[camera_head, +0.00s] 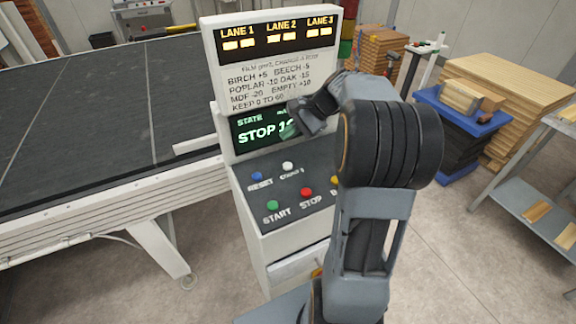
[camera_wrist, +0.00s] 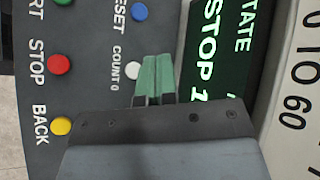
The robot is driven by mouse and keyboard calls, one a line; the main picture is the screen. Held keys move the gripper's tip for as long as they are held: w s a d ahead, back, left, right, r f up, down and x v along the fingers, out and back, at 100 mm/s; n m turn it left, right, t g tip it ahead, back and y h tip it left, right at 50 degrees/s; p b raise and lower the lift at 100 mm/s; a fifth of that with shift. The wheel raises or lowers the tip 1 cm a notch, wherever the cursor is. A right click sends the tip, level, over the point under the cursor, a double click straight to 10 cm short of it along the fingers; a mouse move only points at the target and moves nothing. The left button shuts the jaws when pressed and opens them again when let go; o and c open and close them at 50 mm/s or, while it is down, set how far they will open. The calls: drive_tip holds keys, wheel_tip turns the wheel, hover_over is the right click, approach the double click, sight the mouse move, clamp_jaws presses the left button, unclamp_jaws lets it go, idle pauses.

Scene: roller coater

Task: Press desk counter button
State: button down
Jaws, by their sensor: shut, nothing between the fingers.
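The white button labelled COUNT 0 (camera_head: 287,166) is on the dark sloped panel of the control desk (camera_head: 262,190). It also shows in the wrist view (camera_wrist: 132,68), just left of the fingertips. My gripper (camera_head: 289,131) is in front of the lower edge of the state screen, above and behind the white button in the head view. In the wrist view my gripper (camera_wrist: 157,60) has its green fingertips together, with nothing between them. The fingertips do not cover the white button; their height above the panel is hard to tell.
Around it are the blue RESET (camera_head: 257,176), green START (camera_head: 272,205), red STOP (camera_head: 306,192) and yellow BACK (camera_wrist: 61,126) buttons. The screen (camera_head: 262,129) reads STOP and stands upright behind the panel.

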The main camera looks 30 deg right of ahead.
drive_tip(key=b, duration=0.5)
hover_over(289, 166)
wheel_tip(289, 166, down, 6)
drive_tip(key=shift+f, duration=0.1)
drive_tip(key=shift+f+b, duration=0.5)
drive_tip(key=shift+f, duration=0.5)
drive_tip(key=shift+f, duration=0.1)
idle(0.9)
drive_tip(key=shift+f, duration=0.3)
drive_tip(key=shift+f+b, duration=0.4)
drive_tip(key=shift+f, duration=0.05)
idle(0.6)
drive_tip(key=shift+r, duration=0.15)
idle(0.3)
drive_tip(key=shift+r+p, duration=0.75)
drive_tip(key=shift+p, duration=0.1)
